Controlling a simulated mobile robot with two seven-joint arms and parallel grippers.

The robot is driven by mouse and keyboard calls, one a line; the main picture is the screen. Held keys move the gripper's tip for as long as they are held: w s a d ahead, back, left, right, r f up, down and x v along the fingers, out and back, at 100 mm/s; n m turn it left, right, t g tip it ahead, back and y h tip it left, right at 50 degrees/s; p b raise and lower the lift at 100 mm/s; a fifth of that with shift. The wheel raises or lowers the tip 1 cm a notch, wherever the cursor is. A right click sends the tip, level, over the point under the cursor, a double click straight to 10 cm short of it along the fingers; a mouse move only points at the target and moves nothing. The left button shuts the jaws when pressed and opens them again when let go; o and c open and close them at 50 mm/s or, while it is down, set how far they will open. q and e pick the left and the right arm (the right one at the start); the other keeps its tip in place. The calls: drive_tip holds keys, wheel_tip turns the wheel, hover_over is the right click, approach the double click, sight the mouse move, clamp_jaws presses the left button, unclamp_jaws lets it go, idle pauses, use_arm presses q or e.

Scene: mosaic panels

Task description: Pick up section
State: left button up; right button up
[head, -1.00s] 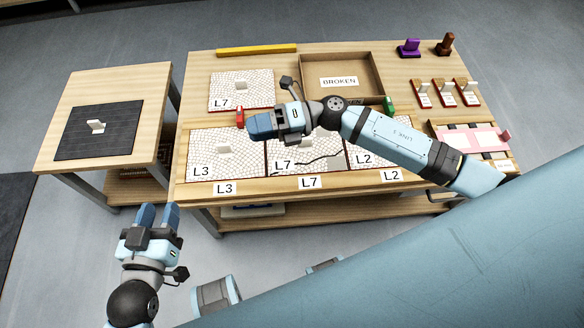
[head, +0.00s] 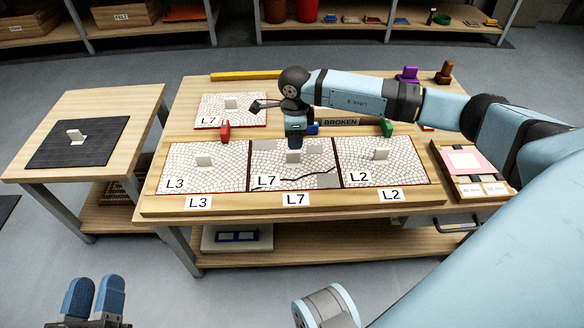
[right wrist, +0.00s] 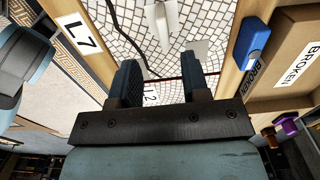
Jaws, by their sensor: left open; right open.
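Three white mosaic sections lie side by side in a wooden frame: L3 (head: 180,178) left, L7 (head: 265,165) in the middle with a dark crack and grey patches, L2 (head: 400,172) right. Each has an upright pale handle. Another L7 section (head: 250,112) lies behind them, uncracked as far as I see. My right gripper (head: 296,146) points down, open, over the middle section's handle. In the right wrist view the open fingers (right wrist: 160,65) sit apart from that handle (right wrist: 161,22); nothing is between them. My left gripper (head: 94,284) is open and empty, low at left, away from the table.
The BROKEN box (head: 345,122) stands behind the frame, partly hidden by my right arm. A side table with a dark mat (head: 45,150) is at left.

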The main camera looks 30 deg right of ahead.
sight(293, 152)
wheel_tip(293, 152, down, 3)
drive_tip(key=shift+r+b, duration=0.1)
drive_tip(key=shift+b, duration=0.2)
drive_tip(key=f+b, duration=0.1)
drive_tip(key=f, duration=0.2)
drive_tip(key=f+b, duration=0.1)
drive_tip(key=f, duration=0.1)
drive_tip(key=shift+w+f+b, duration=0.1)
drive_tip(key=shift+w+b, duration=0.2)
use_arm(q)
drive_tip(key=f+g, duration=0.1)
drive_tip(key=f, duration=0.1)
drive_tip(key=f+g, duration=0.1)
drive_tip(key=f, duration=0.2)
drive_tip(key=shift+d+m, duration=0.2)
drive_tip(key=shift+m, duration=0.1)
use_arm(e)
clamp_jaws()
